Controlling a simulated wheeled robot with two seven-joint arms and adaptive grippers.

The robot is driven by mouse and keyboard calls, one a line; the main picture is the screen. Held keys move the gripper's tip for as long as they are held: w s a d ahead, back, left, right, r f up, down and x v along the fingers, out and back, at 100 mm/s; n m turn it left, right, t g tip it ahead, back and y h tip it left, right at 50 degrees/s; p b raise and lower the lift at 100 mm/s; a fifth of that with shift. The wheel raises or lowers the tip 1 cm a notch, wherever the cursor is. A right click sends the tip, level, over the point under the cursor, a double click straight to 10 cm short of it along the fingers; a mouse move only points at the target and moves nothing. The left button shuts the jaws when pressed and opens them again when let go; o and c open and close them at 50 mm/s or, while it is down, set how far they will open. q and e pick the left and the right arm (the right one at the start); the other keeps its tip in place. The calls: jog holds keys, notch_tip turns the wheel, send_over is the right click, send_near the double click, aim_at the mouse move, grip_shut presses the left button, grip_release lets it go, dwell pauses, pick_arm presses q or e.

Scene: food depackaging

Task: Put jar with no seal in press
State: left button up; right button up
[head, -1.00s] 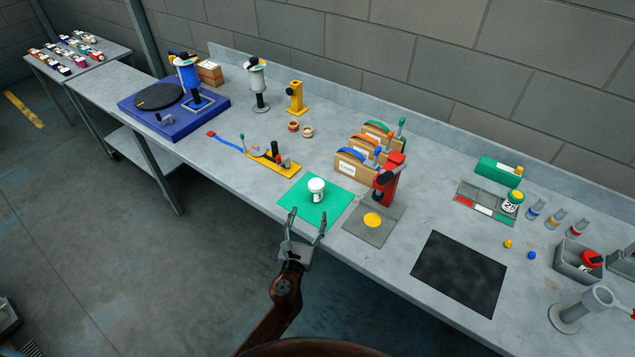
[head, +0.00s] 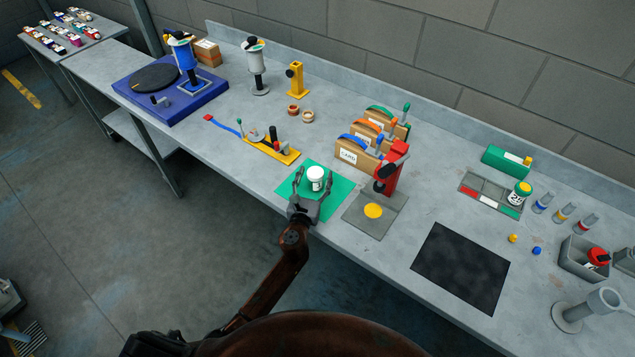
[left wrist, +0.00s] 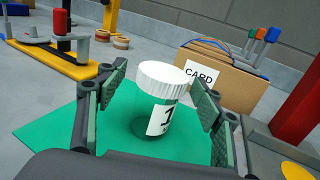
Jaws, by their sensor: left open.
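A jar with a white ribbed lid (head: 316,175) stands upright on a green mat (head: 343,187). In the left wrist view the jar (left wrist: 160,95) is a green-tinted one with a white label bearing a "1". My left gripper (head: 313,182) is open, with its fingers reaching to either side of the jar; in the left wrist view its fingertips (left wrist: 158,92) flank the jar with gaps on both sides. A red press (head: 393,168) stands on a grey plate with a yellow disc (head: 373,211), right of the mat. My right gripper is not in view.
A cardboard box labelled CARD (head: 355,158) stands behind the mat, close to the press. A yellow fixture with a red-handled clamp (head: 274,150) lies to the left. A black mat (head: 460,268) is to the right. A grey tray (head: 493,194) stands at the back right.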

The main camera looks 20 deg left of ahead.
pick_arm(q)
jog(key=c, duration=1.1)
jog(key=shift+c, duration=1)
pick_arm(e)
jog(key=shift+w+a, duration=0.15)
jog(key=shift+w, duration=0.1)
